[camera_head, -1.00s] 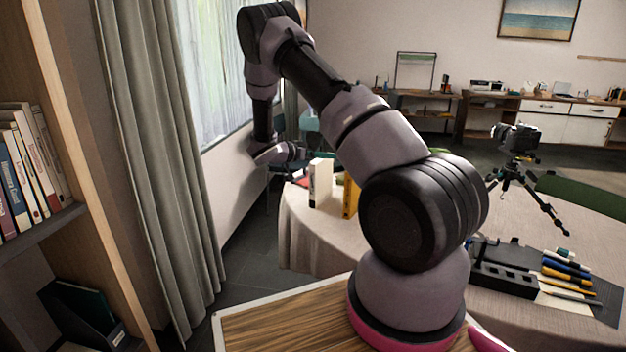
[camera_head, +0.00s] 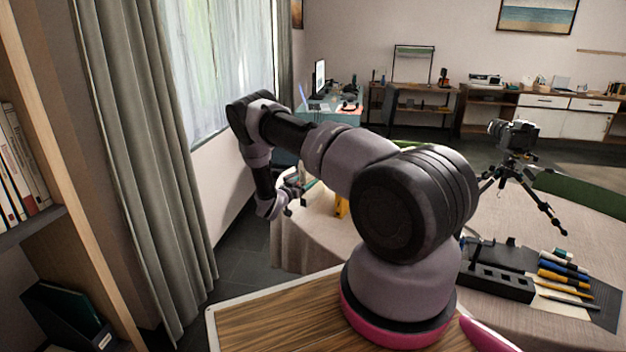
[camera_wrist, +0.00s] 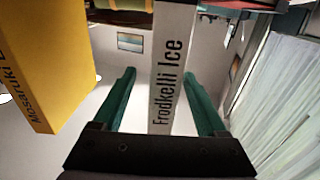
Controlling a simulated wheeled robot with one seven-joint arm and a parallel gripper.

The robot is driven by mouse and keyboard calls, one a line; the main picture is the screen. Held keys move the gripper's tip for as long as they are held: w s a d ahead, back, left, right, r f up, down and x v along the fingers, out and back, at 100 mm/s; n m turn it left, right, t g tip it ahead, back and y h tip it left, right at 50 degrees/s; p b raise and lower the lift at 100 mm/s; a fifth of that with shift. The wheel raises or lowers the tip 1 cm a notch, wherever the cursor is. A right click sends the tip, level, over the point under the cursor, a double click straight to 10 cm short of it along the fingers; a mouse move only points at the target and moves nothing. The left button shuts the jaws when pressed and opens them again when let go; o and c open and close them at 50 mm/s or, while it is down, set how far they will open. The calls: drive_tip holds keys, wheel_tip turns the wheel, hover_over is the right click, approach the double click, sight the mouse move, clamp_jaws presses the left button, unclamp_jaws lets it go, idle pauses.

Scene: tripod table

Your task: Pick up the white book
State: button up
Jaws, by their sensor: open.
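In the head view my gripper (camera_head: 293,186) is at the table's left end, and my arm hides most of the white book.
A yellow book (camera_wrist: 45,60) is left of the white book in the wrist view; a bit of it shows in the head view (camera_head: 341,206). The round table (camera_head: 300,240) also bears a camera tripod (camera_head: 515,180) and a black organizer (camera_head: 497,282) with pens. A curtain (camera_head: 140,150) hangs left.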

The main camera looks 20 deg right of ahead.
drive_tip(key=x, duration=0.6)
drive_tip(key=shift+w+a+r, duration=0.15)
drive_tip(key=shift+w+r, duration=0.05)
clamp_jaws()
idle(1.2)
